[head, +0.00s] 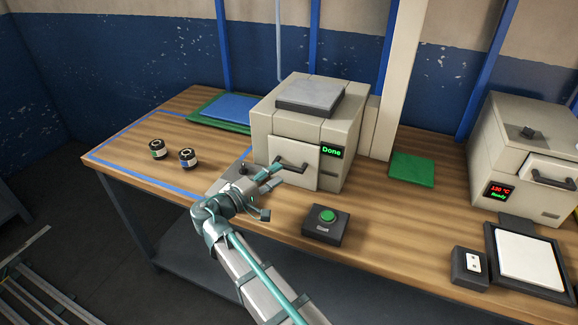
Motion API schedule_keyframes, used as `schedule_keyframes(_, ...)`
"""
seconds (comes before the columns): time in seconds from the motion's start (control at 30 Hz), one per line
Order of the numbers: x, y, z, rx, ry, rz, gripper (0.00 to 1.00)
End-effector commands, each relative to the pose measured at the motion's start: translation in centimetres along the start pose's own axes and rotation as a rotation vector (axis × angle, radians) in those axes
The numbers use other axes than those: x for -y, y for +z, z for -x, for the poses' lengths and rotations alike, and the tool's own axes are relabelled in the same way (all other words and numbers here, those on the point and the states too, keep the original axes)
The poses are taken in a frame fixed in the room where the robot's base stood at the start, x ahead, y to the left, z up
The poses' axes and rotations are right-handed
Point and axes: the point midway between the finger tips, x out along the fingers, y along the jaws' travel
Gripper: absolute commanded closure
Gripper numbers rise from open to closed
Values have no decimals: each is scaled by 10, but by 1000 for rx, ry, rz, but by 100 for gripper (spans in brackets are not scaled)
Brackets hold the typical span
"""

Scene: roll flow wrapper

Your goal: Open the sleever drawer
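A beige box machine (285,130) with a green "Done" display (331,152) stands at the middle of the bench. Its front has a pale panel with a dark bar handle (292,165), and the panel looks closed. I read no label naming it the sleever. My gripper (279,175) is in front of this panel, close to the handle's left end. Its two fingers are spread apart with nothing seen between them. I cannot tell whether a finger touches the handle. My gripper and wrist hide part of the machine's lower left front.
A second beige machine (530,130) with a dark handle and a red and green display stands at right. A green button box (326,223) sits right of my gripper. Two small rolls (188,158) (157,149) stand at left. A green pad (411,169) lies between the machines.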

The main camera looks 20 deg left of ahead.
Motion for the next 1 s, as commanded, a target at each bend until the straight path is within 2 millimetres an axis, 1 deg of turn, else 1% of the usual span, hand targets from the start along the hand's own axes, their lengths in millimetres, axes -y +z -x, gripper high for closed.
schedule_keyframes(0.03,-2,0,-10,4,0,0,60)
schedule_keyframes(0.1,-1,0,-21,3,0,0,60)
schedule_keyframes(0.3,0,0,-45,2,-1,1,60)
schedule_keyframes(0.5,0,0,-53,0,-1,1,60)
schedule_keyframes(0.73,0,0,-54,0,-1,1,60)
schedule_keyframes(0.77,0,0,-54,0,-1,1,64)
schedule_keyframes(0.9,0,0,-54,0,-1,1,87)
schedule_keyframes(0.97,0,0,-54,0,-1,1,97)
schedule_keyframes(1.0,0,0,-54,1,-1,1,100)
